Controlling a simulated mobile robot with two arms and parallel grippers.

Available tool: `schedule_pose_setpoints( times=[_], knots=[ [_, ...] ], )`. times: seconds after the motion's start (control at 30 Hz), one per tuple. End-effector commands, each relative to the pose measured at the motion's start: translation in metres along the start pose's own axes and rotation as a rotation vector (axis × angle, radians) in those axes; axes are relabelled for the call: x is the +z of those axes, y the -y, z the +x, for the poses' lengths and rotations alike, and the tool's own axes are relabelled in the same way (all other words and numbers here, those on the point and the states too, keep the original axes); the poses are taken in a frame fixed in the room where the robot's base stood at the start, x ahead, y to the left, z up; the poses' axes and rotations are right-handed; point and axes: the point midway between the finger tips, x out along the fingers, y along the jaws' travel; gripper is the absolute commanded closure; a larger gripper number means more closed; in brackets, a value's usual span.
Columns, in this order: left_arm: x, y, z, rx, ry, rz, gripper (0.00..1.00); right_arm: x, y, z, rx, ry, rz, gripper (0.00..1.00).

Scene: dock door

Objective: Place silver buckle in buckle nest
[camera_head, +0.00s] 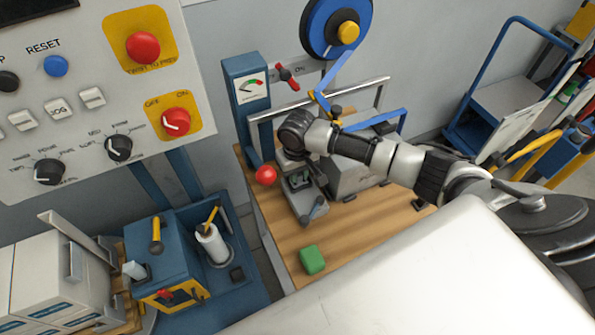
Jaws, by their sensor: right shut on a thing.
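My right gripper (298,168) points down at the grey fixture on the wooden bench. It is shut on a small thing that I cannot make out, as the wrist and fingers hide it. I cannot pick out the silver buckle for sure. The grey fixture (312,209), which may hold the buckle nest, has a dark recessed part (300,181) just below the fingers. I cannot tell whether the gripper touches it. My left gripper is out of view.
A red ball knob (265,175) is left of the fixture. A green block (312,260) lies on the wooden bench (283,235) in front. A grey box and metal rail stand behind my right forearm. A blue strap reel (318,30) hangs above. A control panel (85,120) is left.

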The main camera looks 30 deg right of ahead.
Motion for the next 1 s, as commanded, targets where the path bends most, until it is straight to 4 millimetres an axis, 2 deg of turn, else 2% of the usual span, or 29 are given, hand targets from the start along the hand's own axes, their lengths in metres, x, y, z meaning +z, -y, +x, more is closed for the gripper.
schedule_pose_setpoints(
  times=[0.3,0.33,0.47,0.77,0.87,1.0],
  knots=[
    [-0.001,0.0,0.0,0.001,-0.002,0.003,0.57,0.001,0.0,0.011,0.001,0.004,0.001,1.0],
    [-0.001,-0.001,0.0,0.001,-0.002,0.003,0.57,0.001,0.0,0.011,0.001,0.004,0.001,0.77],
    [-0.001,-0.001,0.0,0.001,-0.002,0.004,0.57,0.003,-0.001,0.013,0.003,0.008,0.001,0.57],
    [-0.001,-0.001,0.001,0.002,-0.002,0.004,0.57,0.004,0.0,0.013,0.004,0.011,0.0,0.56],
    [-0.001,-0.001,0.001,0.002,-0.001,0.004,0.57,0.003,-0.001,0.006,0.004,0.011,-0.001,0.56],
    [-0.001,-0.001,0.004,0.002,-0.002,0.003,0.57,0.002,0.0,-0.019,0.001,0.006,-0.001,0.56]
  ],
)
